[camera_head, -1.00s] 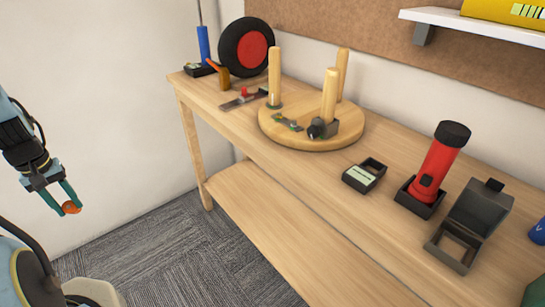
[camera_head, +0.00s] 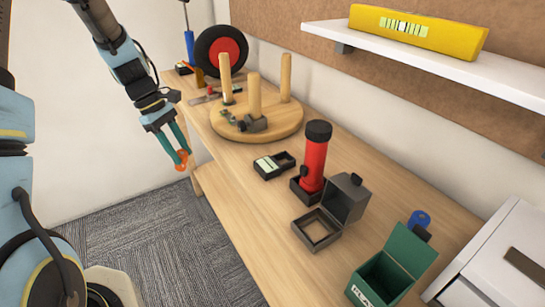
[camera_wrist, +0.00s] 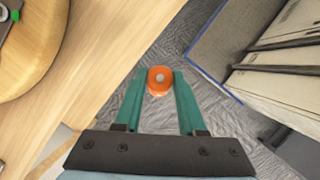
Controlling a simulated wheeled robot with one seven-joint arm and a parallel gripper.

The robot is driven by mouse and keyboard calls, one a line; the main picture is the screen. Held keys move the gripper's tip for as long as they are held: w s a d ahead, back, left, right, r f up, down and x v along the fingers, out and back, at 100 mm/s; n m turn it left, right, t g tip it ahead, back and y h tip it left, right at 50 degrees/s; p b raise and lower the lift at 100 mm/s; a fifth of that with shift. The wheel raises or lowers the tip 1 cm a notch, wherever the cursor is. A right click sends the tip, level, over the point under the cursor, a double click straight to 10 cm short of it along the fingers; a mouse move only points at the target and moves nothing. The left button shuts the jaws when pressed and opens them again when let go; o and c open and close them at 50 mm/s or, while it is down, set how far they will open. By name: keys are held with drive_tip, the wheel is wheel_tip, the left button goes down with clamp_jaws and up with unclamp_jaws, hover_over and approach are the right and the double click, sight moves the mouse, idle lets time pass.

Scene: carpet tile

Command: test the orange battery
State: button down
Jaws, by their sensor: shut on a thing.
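My gripper (camera_head: 180,160) is shut on the orange battery (camera_head: 183,156), which sits between the green fingertips. In the wrist view the battery (camera_wrist: 160,80) shows its round end with a pale centre, and carpet lies behind it. My gripper is in front of the bench's left front edge in the head view, apart from the bench things. A small black device with a pale display and an open slot (camera_head: 267,166), looking like a tester, lies on the bench right of the gripper.
The wooden bench (camera_head: 200,118) bears a round pegged board (camera_head: 283,122), a red torch (camera_head: 314,160) in a black holder, an open dark-lidded box (camera_head: 318,229), and an open green box (camera_head: 378,283). A blue cylinder (camera_head: 419,217) stands behind the green box. A shelf (camera_head: 450,72) hangs above.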

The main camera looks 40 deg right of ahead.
drive_tip(key=s+d+r+n+g+h+p, duration=0.1)
drive_tip(key=s+d+r+n+h+p, duration=0.1)
drive_tip(key=s+d+r, duration=0.65)
drive_tip(key=s+d+r+n+h+p, duration=0.1)
drive_tip(key=s+d+r+n+h, duration=0.3)
drive_tip(key=s+d, duration=0.6)
drive_tip(key=shift+m+y, duration=0.7)
drive_tip(key=shift+y, duration=0.1)
drive_tip(key=f, duration=0.2)
drive_tip(key=w+f, duration=0.1)
drive_tip(key=f, duration=0.2)
drive_tip(key=d+f+p, duration=0.1)
drive_tip(key=f, duration=0.2)
drive_tip(key=shift+w+f, duration=0.15)
drive_tip(key=shift+f, duration=0.05)
drive_tip(key=shift+f, duration=0.15)
drive_tip(key=shift+c, duration=2.4)
unclamp_jaws()
